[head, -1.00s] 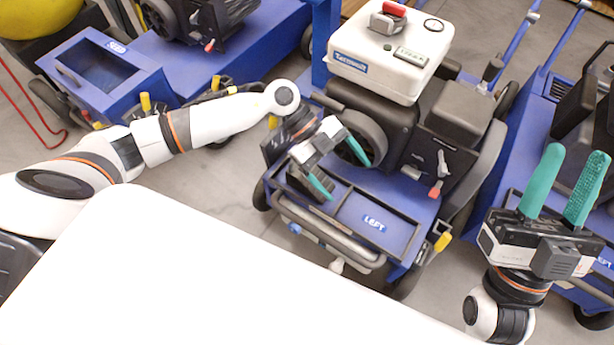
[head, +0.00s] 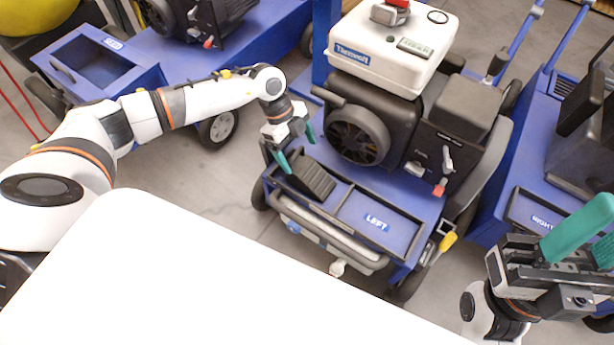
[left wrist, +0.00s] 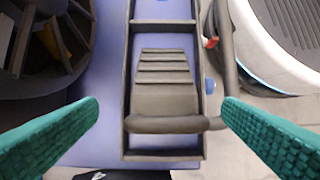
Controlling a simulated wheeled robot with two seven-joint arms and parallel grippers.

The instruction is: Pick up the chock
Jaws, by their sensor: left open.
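The chock, a black ribbed wedge (head: 313,181), lies in the left part of the front tray (head: 400,243) on the blue machine labelled LEFT. In the left wrist view the chock (left wrist: 165,85) shows its ridged slope and a thicker bar at its lower end, inside the dark tray frame. My left gripper (head: 296,148) is open and empty, just behind and above the chock. In the left wrist view its green fingers stand wide on either side of the chock, apart from it. My right gripper (head: 592,238) is at the right edge, partly cut off, its fingers apart.
The engine with its white tank (head: 392,45) stands right behind the tray. A tubular front bar (head: 325,238) runs before it. Another blue machine labelled RIGHT (head: 543,221) is at the right, and one with an open bin (head: 95,65) at the left.

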